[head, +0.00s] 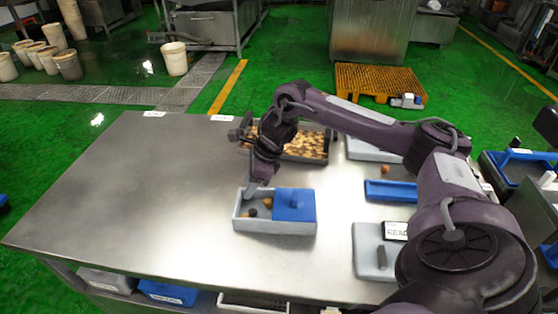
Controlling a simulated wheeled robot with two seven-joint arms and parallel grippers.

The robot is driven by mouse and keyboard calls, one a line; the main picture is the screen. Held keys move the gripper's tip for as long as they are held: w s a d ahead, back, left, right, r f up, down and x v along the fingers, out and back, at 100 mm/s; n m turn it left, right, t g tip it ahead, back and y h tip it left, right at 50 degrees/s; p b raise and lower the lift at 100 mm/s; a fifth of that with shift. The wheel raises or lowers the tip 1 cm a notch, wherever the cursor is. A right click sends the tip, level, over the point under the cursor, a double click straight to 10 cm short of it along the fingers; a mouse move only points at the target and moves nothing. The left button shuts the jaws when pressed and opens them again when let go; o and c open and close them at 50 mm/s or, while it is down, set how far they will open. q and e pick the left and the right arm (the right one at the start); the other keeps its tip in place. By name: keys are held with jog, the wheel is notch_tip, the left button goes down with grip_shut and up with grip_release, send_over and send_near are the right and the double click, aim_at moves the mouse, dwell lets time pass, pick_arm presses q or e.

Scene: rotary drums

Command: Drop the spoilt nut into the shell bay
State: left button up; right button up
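A grey box (275,228) stands on the steel table. Its left compartment is open; its right part is covered by a blue lid (295,206) with a knob. In the open compartment lie a dark nut (252,212) and lighter brown-orange nuts (267,203). My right gripper (252,191) points down at the back left of this open compartment, close to the nuts. Its fingers are small and partly hidden, so I cannot tell whether they are open or hold anything. No label shows which compartment is the shell bay. My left gripper is not in view.
A tray of many nuts (303,146) stands behind my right gripper. To the right are a blue tray (390,191), a grey box with a sign (370,252) and a single brown nut (385,169). The left half of the table (135,190) is clear.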

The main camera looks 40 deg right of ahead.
jog(key=v, duration=0.7)
jog(key=shift+r+b, duration=0.35)
jog(key=shift+b, duration=0.1)
jog(key=shift+s+d, duration=0.1)
